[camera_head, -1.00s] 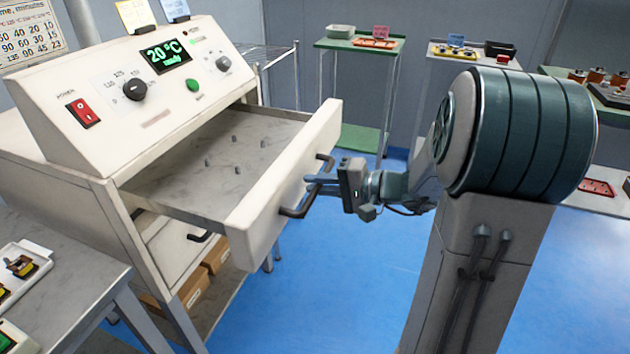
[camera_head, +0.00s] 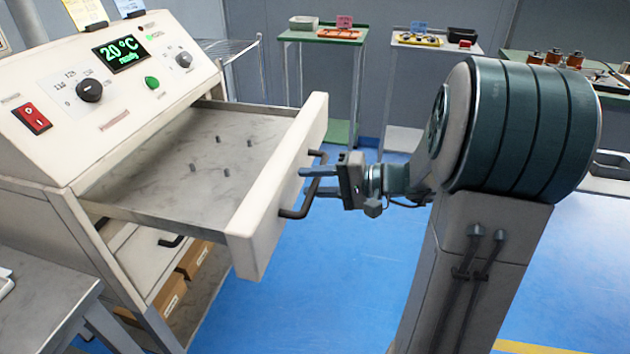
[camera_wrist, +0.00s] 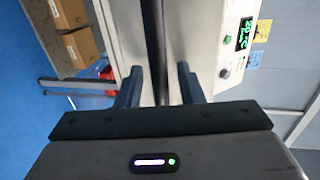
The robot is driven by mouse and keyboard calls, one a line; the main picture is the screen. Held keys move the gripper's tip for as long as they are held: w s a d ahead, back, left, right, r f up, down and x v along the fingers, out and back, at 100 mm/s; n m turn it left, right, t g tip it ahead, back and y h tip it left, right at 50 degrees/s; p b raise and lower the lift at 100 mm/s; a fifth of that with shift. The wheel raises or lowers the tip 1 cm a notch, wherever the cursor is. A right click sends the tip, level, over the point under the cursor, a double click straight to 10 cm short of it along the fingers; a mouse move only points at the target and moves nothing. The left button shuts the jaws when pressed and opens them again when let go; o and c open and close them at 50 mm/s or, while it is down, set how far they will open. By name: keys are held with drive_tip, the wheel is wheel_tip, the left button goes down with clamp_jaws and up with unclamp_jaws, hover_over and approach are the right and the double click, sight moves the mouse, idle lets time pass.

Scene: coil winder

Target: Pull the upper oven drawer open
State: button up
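The upper oven drawer (camera_head: 262,205) stands far out of the white oven (camera_head: 60,155), and its grey tray floor with several small pegs shows. Its dark bar handle (camera_head: 296,213) is on the front panel. My gripper (camera_head: 310,181) is at this handle, in front of the panel. In the wrist view, the handle bar (camera_wrist: 154,40) runs between my two fingers (camera_wrist: 159,85), with a gap on each side. The fingers are apart and open around the bar. The oven display reads 20 °C, ready.
Below the drawer is a lower drawer with a dark handle (camera_head: 171,241), and cardboard boxes (camera_head: 193,261) on a shelf. A grey table (camera_head: 45,290) stands at the lower left. Stands with trays (camera_head: 322,36) are at the back. The blue floor in front of the drawer is clear.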

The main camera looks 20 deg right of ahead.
drive_tip(key=p+v, duration=0.1)
drive_tip(key=v, duration=1.3)
drive_tip(key=s+a+r+n+g+h+p, duration=0.1)
drive_tip(key=s+a+r+g+h+p, duration=0.25)
drive_tip(key=a+p, duration=0.2)
drive_tip(key=s+a+r+n+g+h+p, duration=0.1)
drive_tip(key=s+a+r+g+h+p, duration=0.1)
drive_tip(key=s+a+g+p, duration=0.3)
wheel_tip(320, 180, up, 8)
drive_tip(key=s+a+n+t+h+p, duration=0.2)
drive_tip(key=n+t+h+p, duration=0.1)
drive_tip(key=h+p, duration=0.5)
drive_tip(key=shift+s+n+p, duration=0.25)
drive_tip(key=shift+n+p, duration=0.15)
drive_tip(key=shift+p, duration=0.05)
drive_tip(key=shift+a+t, duration=0.15)
drive_tip(key=shift+t, duration=0.1)
